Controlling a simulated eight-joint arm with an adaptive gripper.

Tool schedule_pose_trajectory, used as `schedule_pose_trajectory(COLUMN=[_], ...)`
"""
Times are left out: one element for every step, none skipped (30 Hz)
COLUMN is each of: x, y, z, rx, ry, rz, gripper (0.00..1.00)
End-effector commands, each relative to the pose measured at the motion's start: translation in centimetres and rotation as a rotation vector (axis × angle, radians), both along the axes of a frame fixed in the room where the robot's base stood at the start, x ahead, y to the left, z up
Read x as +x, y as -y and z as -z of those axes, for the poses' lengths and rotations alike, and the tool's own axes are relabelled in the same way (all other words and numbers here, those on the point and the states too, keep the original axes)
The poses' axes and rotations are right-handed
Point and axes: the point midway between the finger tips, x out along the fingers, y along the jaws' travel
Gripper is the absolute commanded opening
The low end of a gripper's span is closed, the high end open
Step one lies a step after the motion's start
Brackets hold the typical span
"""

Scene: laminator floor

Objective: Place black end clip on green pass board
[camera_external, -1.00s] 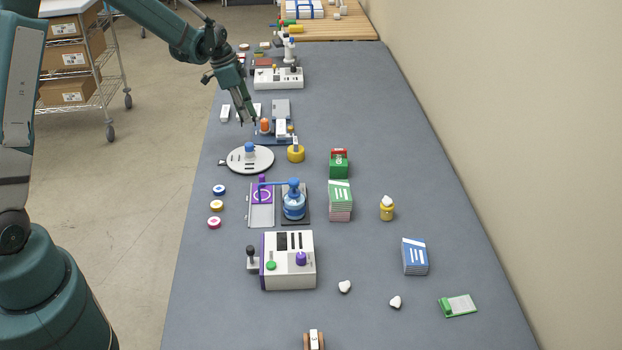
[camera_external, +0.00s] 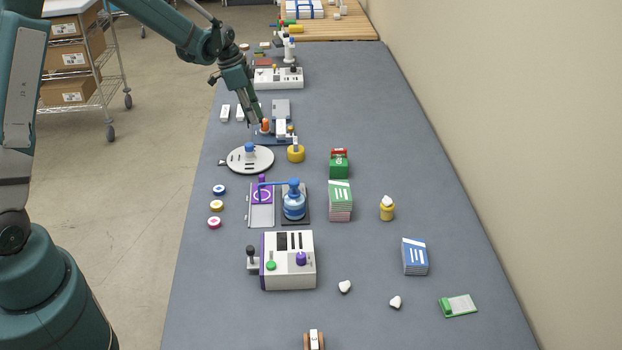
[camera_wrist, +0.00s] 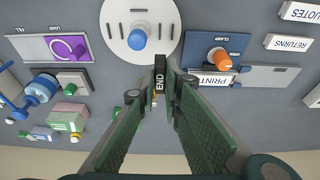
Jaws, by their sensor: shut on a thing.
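My gripper (camera_external: 257,122) is at the far part of the table, just left of an orange knob (camera_external: 265,127). In the wrist view, my gripper (camera_wrist: 167,92) is shut on a black end clip (camera_wrist: 160,77) with white END lettering. The clip is held between the fingertips and is too small to make out in the external view. A green board with a pale panel (camera_external: 458,305), which looks like the pass board, lies flat at the near right, far from my gripper.
A round white plate with a blue knob (camera_external: 249,158) and a yellow round holder (camera_external: 296,153) are near my gripper. A green card stack (camera_external: 340,203), yellow bottle (camera_external: 387,208), blue stack (camera_external: 415,257) and white machine (camera_external: 288,262) stand nearer. The right-hand table is mostly clear.

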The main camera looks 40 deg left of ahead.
Motion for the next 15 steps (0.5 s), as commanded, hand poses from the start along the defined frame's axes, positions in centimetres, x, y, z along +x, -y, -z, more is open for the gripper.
schedule_pose_trajectory(x=[0.3, 0.5, 0.8, 1.0, 1.2, 1.5, 1.7, 1.9, 2.2, 2.4, 2.6, 2.8, 3.0, 3.2, 3.4], y=[1.0, 1.6, 2.5, 3.1, 3.8, 4.8, 5.6, 6.4, 7.5, 8.3, 9.2, 10.3, 11.1, 12.0, 13.1], z=[0.0, 0.0, 0.0, 0.0, 0.0, 0.0, 0.0, 0.0, 0.0, 0.0, 0.0, 0.0, 0.0, 0.0, 0.0], rx=[0.000, 0.001, 0.001, 0.003, 0.003, 0.004, 0.006, 0.006, 0.007, 0.008, 0.008, 0.009, 0.010, 0.010, 0.011], ry=[-0.001, -0.002, -0.003, -0.004, -0.005, -0.006, -0.007, -0.008, -0.008, -0.009, -0.011, -0.012, -0.013, -0.013, -0.014], rz=[0.002, 0.002, 0.003, 0.003, 0.002, 0.004, 0.003, 0.003, 0.004, 0.003, 0.004, 0.004, 0.003, 0.004, 0.003], gripper=[0.03, 0.03, 0.03, 0.03, 0.03, 0.03, 0.03, 0.03, 0.03, 0.03, 0.03, 0.03, 0.03, 0.03, 0.03])
